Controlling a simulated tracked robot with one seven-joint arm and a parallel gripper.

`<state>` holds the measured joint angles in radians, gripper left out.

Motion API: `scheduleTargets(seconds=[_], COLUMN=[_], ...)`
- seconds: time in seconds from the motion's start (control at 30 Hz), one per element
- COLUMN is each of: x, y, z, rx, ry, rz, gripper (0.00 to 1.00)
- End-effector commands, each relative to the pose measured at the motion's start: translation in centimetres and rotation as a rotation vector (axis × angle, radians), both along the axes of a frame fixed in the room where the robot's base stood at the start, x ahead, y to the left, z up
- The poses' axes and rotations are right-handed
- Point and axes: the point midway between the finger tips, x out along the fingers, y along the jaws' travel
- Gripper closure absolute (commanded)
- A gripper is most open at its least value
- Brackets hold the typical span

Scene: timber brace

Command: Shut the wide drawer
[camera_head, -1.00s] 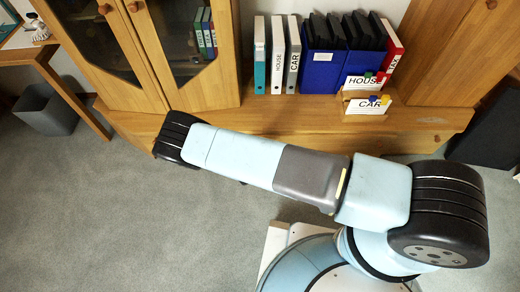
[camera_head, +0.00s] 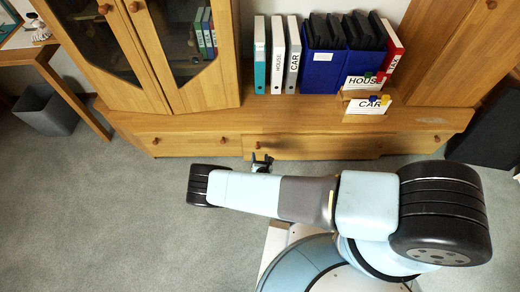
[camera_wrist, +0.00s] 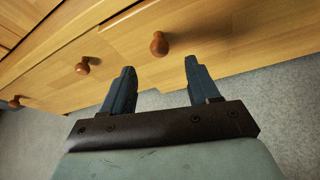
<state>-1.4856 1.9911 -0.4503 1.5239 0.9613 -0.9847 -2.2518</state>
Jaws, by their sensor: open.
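The wide drawer (camera_head: 325,147) is a long wooden front low in the cabinet. Its front seems to stand slightly out from the cabinet, with a narrow strip along its top edge in the wrist view. Its round brown knob (camera_wrist: 159,44) shows there just beyond my fingertips, and in the head view at its left end (camera_head: 257,144). My gripper (camera_wrist: 160,68) is open and empty, its two dark fingers pointing at the drawer front near the knob. It also shows small in the head view (camera_head: 262,162). I cannot tell whether a finger touches the front.
A narrower drawer (camera_head: 190,146) with two knobs lies to the left. Glass doors (camera_head: 185,50) stand above it. Binders (camera_head: 277,55), a blue file box (camera_head: 320,72) and a card holder (camera_head: 366,106) sit on the cabinet top. The carpet (camera_head: 110,210) in front is clear at left.

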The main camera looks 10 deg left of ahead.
Motion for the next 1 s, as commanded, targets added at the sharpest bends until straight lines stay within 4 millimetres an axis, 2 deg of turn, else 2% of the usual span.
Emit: scheduleTargets(seconds=[0.3, 0.5, 0.9, 1.0], x=[4.8, 6.6, 7.1, 7.1], y=[1.7, 2.3, 2.6, 2.6], z=[-2.0, -2.8, -3.0, -3.0], rx=[0.002, 0.001, 0.001, 0.001], ry=[0.001, 0.000, 0.000, 0.000], rz=[-0.001, 0.000, 0.001, 0.001], gripper=[0.40, 0.40, 0.40, 0.47])
